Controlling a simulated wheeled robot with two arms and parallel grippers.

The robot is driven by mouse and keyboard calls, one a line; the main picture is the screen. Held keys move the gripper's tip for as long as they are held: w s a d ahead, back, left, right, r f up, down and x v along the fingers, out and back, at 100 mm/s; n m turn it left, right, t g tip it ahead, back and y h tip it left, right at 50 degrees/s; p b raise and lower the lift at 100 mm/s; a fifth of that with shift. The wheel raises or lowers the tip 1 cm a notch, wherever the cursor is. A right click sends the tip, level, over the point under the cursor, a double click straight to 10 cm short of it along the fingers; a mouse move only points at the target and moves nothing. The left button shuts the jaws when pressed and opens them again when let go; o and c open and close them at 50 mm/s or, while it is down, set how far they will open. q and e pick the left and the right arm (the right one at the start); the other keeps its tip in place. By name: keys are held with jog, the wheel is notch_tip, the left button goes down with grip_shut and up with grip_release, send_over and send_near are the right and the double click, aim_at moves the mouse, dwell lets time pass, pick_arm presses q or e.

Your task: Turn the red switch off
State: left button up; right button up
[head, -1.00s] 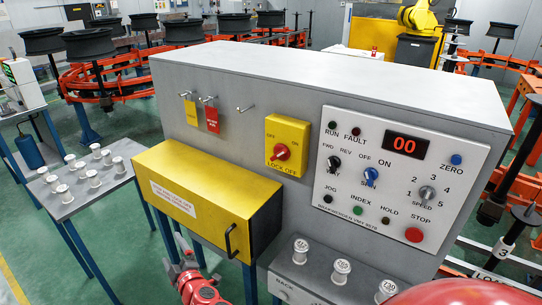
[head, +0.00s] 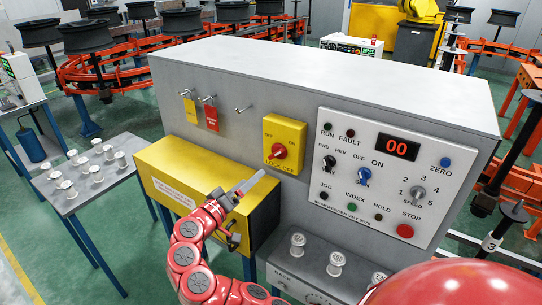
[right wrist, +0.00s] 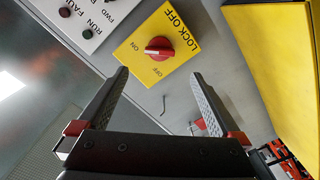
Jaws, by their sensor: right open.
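The red switch (head: 278,152) is a round knob on a yellow lock-off plate (head: 297,134) on the grey cabinet's front. In the right wrist view the red switch (right wrist: 160,48) shows a pale mark pointing toward the ON label. My right gripper (head: 260,180) is below and left of the switch in the head view, in front of the yellow box. In the wrist view my right gripper (right wrist: 160,74) is open and empty, its fingers pointing at the plate, with the knob beyond the gap between the tips. They appear apart from it. My left gripper is not in view.
A yellow box (head: 180,165) with a black handle juts out below left of the switch. Hooks hold a yellow tag (head: 190,110) and a red tag (head: 211,118). A control panel (head: 335,190) with knobs and buttons is to the right. Spindles stand on a shelf below.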

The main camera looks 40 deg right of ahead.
aim_at(275, 156)
jog(key=p+x, duration=0.4)
jog(key=x, duration=0.6)
jog(key=shift+w+d+r, duration=0.1)
jog(key=shift+d+r, duration=0.05)
jog(key=shift+d, duration=0.1)
jog(key=shift+w+d, duration=0.25)
jog(key=shift+d, duration=0.3)
jog(key=shift+c, duration=0.2)
jog(key=c, duration=1.2)
